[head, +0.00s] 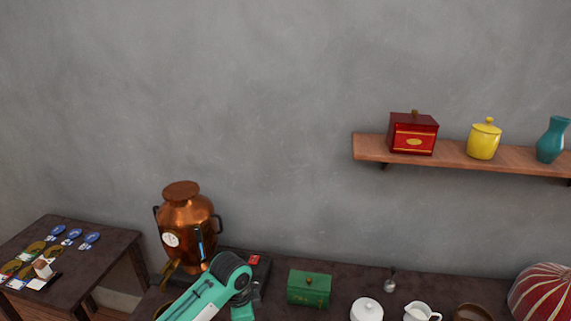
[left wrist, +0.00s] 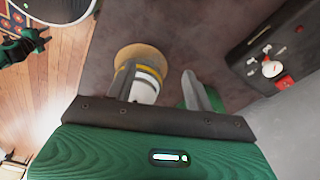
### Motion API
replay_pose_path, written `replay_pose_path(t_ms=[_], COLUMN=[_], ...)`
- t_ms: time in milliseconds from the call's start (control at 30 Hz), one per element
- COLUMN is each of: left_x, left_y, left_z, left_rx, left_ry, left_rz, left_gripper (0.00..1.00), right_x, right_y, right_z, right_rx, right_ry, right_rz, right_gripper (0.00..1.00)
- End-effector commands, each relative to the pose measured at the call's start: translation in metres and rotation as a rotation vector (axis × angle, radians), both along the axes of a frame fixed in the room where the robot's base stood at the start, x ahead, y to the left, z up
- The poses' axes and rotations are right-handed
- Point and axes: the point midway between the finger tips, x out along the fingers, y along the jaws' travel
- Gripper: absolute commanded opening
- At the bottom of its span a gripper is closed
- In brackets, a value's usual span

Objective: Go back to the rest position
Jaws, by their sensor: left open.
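My left arm reaches in from the bottom of the head view, in front of the copper urn (head: 187,225); its fingers are not clear there. In the left wrist view my left gripper (left wrist: 158,68) is open, its two fingers apart over the dark tabletop (left wrist: 205,40). A white, yellow-banded round vessel (left wrist: 150,83) on a tan round base (left wrist: 138,54) is partly behind the left finger. I cannot tell whether they touch. Nothing appears gripped.
A green box (head: 309,289), white lidded pot (head: 366,310) and white jug (head: 418,312) stand right of my arm. A black unit with a red part (left wrist: 284,81) lies right of the fingers. A wall shelf (head: 375,149) holds several items. A side table (head: 105,243) stands left.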

Motion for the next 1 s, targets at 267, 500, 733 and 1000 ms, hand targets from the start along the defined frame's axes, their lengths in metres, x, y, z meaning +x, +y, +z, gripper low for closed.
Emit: replay_pose_path(t_ms=[267, 500, 733, 1000], left_x=[-0.076, -0.136, -0.195, -0.249], left_y=[-0.008, 0.01, 0.047, 0.093], left_z=[-0.031, -0.042, -0.042, -0.033], left_rx=[-0.116, -0.182, -0.197, -0.168], left_ry=[-0.017, -0.034, -0.059, -0.098], left_rz=[0.217, 0.468, 0.74, 0.988], left_gripper=[0.53, 0.53, 0.53, 0.53], right_x=[-0.001, -0.001, 0.0, 0.0], right_y=[0.001, 0.002, 0.002, 0.002], right_z=[0.0, 0.0, 0.0, 0.0], right_rx=[0.001, 0.002, 0.002, 0.002], right_ry=[0.002, 0.001, 0.001, 0.0], right_rz=[0.0, -0.001, -0.001, -0.001], right_gripper=[0.36, 0.36, 0.36, 0.36])
